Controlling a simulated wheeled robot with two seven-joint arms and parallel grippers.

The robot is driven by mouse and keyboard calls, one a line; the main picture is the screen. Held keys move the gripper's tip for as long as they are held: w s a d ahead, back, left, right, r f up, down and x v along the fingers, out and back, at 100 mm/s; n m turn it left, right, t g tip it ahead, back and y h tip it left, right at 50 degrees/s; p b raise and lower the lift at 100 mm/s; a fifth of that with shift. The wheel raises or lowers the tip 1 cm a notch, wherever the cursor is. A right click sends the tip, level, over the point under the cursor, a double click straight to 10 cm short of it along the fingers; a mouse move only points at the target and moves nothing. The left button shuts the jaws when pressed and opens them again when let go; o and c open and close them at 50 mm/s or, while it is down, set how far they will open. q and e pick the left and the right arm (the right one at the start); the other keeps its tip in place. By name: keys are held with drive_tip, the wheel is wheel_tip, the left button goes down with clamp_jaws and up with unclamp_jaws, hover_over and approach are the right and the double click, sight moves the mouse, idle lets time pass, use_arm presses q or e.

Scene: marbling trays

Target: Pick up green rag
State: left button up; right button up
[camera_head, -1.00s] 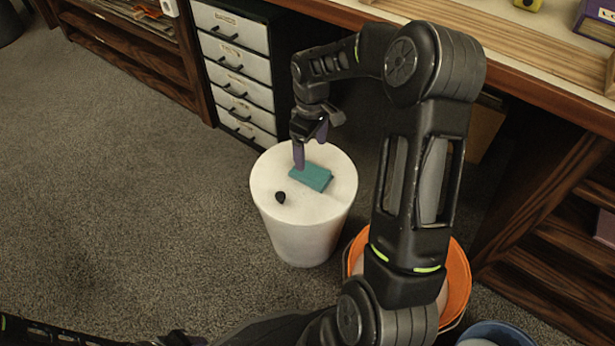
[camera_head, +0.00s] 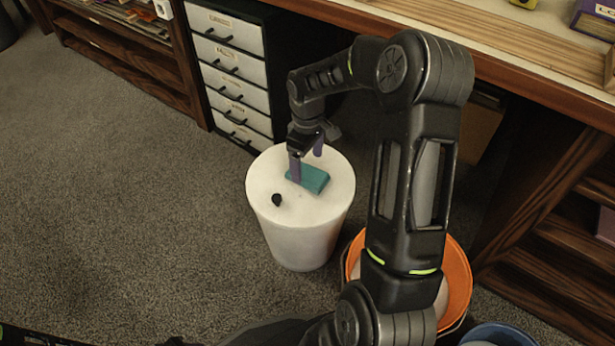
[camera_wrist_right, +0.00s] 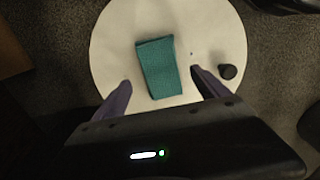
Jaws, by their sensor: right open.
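The green rag (camera_head: 313,180) is a folded teal rectangle lying flat on the round white top of a bucket-like stand (camera_head: 300,228). It also shows in the right wrist view (camera_wrist_right: 157,68), lengthwise between and ahead of my fingers. My right gripper (camera_head: 306,167) is over the rag, its purple fingers pointing down, one in front of the rag's left end. In the wrist view the right gripper (camera_wrist_right: 160,90) is open, with a finger on either side of the rag and a gap to each. My left gripper does not show.
A small black object (camera_head: 277,200) sits on the white top beside the rag. An orange bucket (camera_head: 458,285) and a blue bucket (camera_head: 497,335) stand at the lower right. A drawer unit (camera_head: 232,70) and a wooden bench (camera_head: 500,75) are behind. Carpet at left is clear.

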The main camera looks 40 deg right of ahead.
sight(307, 173)
wheel_tip(307, 173, down, 4)
drive_tip(key=shift+s+r+b, duration=0.1)
drive_tip(key=shift+r+b, duration=0.1)
drive_tip(key=shift+b, duration=0.4)
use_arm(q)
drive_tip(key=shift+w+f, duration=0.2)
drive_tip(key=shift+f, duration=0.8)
use_arm(e)
drive_tip(key=shift+c, duration=0.6)
drive_tip(key=c, duration=0.8)
drive_tip(key=shift+c, duration=0.2)
use_arm(q)
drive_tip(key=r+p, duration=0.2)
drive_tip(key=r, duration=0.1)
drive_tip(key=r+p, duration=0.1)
drive_tip(key=p, duration=0.1)
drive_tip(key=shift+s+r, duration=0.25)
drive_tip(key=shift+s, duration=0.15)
use_arm(e)
wheel_tip(307, 173, up, 10)
